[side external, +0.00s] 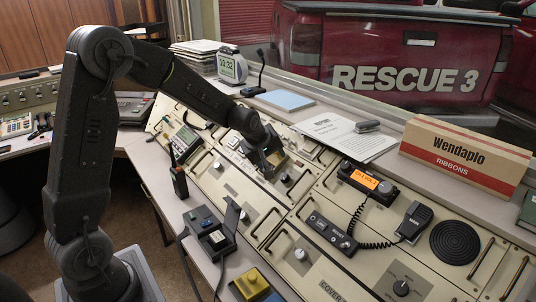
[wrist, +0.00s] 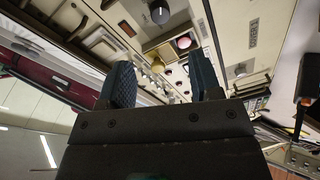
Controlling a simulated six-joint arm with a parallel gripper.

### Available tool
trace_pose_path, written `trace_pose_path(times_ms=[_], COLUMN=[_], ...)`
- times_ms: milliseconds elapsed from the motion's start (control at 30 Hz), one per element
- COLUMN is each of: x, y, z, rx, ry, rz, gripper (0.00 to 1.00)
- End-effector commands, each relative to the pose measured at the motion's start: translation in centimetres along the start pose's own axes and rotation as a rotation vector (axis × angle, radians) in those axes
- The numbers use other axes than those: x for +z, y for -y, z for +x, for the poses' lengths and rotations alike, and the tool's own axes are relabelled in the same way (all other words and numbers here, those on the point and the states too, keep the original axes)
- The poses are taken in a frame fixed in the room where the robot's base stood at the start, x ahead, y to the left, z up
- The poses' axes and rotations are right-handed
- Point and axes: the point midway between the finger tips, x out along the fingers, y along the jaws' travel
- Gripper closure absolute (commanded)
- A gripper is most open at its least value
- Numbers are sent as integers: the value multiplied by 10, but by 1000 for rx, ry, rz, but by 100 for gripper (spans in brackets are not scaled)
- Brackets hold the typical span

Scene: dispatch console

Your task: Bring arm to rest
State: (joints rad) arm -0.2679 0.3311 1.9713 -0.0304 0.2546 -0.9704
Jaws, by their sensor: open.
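My gripper (side external: 266,160) is low over the middle of the sloped console (side external: 240,190), at the end of my dark arm. In the wrist view its two fingers (wrist: 163,82) stand apart with nothing between them, so it is open and empty. Beyond the fingers the panel shows a red button (wrist: 184,42), an amber knob (wrist: 157,65) and a dark knob (wrist: 159,13). In the side view the gripper covers part of the panel beneath it. I cannot tell whether the fingertips touch the panel.
A box with a cable (side external: 212,232) sits at the front.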

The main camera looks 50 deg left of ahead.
Motion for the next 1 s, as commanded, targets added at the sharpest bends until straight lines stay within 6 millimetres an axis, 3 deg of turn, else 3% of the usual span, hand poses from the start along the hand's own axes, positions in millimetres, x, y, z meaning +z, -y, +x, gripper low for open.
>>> trace_pose_path(times_ms=[133,533,633,767,833,1000], x=[0,0,5,22,37,75], y=[0,0,-1,0,4,31], z=[-14,-18,-29,-69,-98,-167], rx=[1,-1,3,10,15,27], ry=[-1,1,4,22,37,77], rz=[0,2,37,177,291,592], gripper=[42,42,42,42,42,42])
